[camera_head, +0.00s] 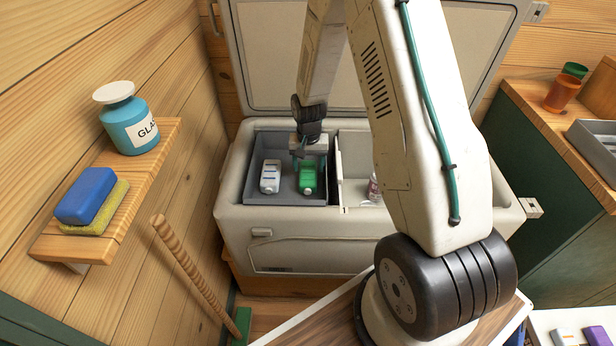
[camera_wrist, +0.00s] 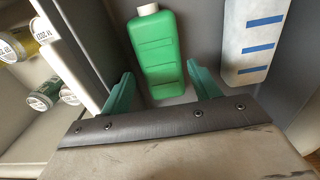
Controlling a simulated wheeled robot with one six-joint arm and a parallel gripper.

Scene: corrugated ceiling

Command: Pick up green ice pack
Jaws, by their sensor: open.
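The green ice pack (camera_head: 308,175) has a white cap and lies in the grey tray (camera_head: 290,198) inside the open cooler. It also shows in the wrist view (camera_wrist: 158,52), with its cap toward the top of the picture. My gripper (camera_head: 309,162) is over the tray at the far end of the green pack. In the wrist view, the two green fingers of my gripper (camera_wrist: 160,82) are spread apart, one on each side of the pack's near end. Nothing is held. Whether the fingers touch the pack cannot be told.
A white ice pack with blue stripes (camera_head: 270,177) lies left of the green one. A divider (camera_head: 339,170) separates the tray from a compartment with several cans (camera_wrist: 45,95). The cooler's raised lid (camera_head: 275,60) stands behind. A wall shelf (camera_head: 150,165) is at left.

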